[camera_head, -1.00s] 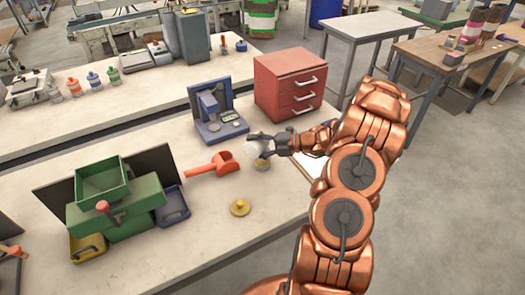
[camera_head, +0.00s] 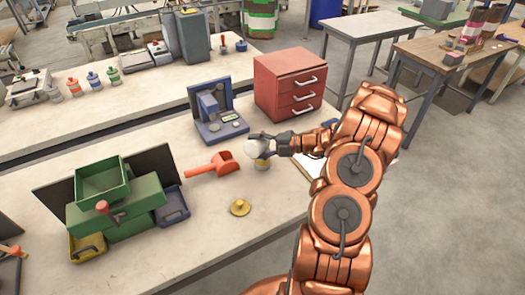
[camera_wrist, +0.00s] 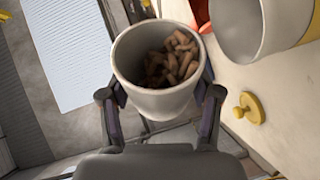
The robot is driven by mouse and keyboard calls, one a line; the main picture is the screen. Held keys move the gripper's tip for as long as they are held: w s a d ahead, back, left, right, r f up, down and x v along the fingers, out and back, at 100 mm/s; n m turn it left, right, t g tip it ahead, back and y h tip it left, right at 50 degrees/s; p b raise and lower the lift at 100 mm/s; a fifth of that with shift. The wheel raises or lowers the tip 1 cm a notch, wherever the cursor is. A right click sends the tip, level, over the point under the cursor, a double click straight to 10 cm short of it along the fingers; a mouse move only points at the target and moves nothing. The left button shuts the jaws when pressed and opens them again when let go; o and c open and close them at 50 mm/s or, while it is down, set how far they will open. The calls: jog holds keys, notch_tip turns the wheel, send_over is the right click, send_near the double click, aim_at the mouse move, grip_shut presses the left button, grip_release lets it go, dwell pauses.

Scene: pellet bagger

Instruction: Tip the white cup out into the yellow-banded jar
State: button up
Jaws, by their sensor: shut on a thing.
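The white cup (camera_wrist: 155,98) is gripped between the two fingers of my gripper (camera_wrist: 160,108) in the wrist view. Brown pellets (camera_wrist: 172,62) lie inside it. In the head view the cup (camera_head: 252,148) is tilted, held by my gripper (camera_head: 272,145) just above the yellow-banded jar (camera_head: 262,164). The jar stands on the bench, partly hidden by the cup and gripper. In the wrist view the jar (camera_wrist: 240,28) is at the upper right, its mouth open, beside the cup. No pellets are seen falling.
A yellow knobbed lid (camera_head: 240,208) lies on the bench in front of the jar. An orange scoop (camera_head: 214,165) lies left of the jar. A blue scale (camera_head: 218,120) and a red drawer cabinet (camera_head: 288,84) stand behind. A green hopper unit (camera_head: 115,200) is at the left.

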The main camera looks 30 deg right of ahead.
jog(key=shift+w+d+r+m+t+y, duration=0.25)
jog(key=shift+d+m+y, duration=0.2)
jog(key=shift+m, duration=0.4)
jog(key=shift+w+d+r+m+t+y, duration=0.1)
jog(key=shift+d+r+m+y, duration=0.3)
jog(key=shift+m, duration=0.45)
dwell(2.0)
jog(key=shift+a+f, duration=0.1)
jog(key=shift+s+a+f+n+h, duration=0.2)
jog(key=shift+a+n+h, duration=0.25)
jog(key=shift+n, duration=0.55)
jog(key=shift+s+a+f+n+h, duration=0.1)
jog(key=shift+a+f+n+h, duration=0.2)
jog(key=shift+n, duration=0.4)
jog(key=shift+g, duration=0.45)
jog(key=shift+s+n, duration=0.1)
jog(key=shift+n, duration=0.2)
jog(key=shift+a+r+n+h, duration=0.3)
jog(key=shift+n+h, duration=0.2)
jog(key=shift+h, duration=0.2)
jog(key=f+b, duration=0.1)
jog(key=b, duration=0.2)
jog(key=shift+s+a+n, duration=0.1)
jog(key=shift+s+n, duration=0.05)
jog(key=shift+n, duration=0.25)
jog(key=shift+h+b, duration=0.3)
jog(key=shift+b, duration=0.05)
